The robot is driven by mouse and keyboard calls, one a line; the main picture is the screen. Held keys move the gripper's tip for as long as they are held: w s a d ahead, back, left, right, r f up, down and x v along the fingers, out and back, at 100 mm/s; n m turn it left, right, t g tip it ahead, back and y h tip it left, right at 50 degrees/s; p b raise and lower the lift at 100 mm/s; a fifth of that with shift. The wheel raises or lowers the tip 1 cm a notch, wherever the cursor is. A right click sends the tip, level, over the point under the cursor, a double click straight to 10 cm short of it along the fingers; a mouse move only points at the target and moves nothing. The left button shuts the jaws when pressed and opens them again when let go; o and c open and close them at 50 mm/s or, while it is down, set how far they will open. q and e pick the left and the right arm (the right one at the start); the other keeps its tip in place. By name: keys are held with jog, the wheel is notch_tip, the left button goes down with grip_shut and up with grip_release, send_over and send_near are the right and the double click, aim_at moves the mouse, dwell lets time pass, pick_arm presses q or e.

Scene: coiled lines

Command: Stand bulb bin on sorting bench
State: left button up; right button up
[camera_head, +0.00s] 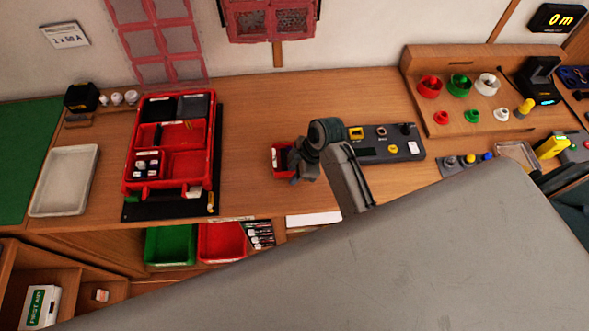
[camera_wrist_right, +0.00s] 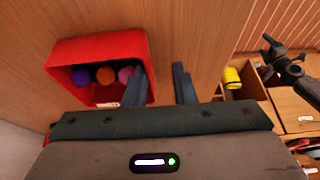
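A small red bin (camera_head: 279,151) with a white label is on the wooden sorting bench (camera_head: 245,115), left of my right gripper. In the right wrist view the red bin (camera_wrist_right: 100,46) shows its open mouth, with purple, orange and pink bulbs inside. My right gripper (camera_head: 296,170) is at the bin's right side in the head view. In the wrist view its fingers (camera_wrist_right: 162,84) are apart; one overlaps the bin's opening and the other is outside, with the side wall between them. My left gripper is not in view.
A red divided tray (camera_head: 128,165) on a black mat and a pale tray (camera_head: 91,165) stand at left. A grey control panel (camera_head: 392,143) is just right of the gripper. Green (camera_head: 170,246) and red (camera_head: 221,241) bins sit below the front edge. Bench behind is clear.

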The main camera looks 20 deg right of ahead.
jog(key=shift+s+r, duration=0.15)
jog(key=shift+s, duration=0.05)
jog(key=shift+w, duration=0.15)
jog(key=shift+d+r, duration=0.15)
jog(key=shift+r, duration=0.2)
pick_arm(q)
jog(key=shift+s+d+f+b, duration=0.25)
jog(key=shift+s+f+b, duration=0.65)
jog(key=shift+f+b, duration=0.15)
pick_arm(e)
jog(key=v, duration=1.1)
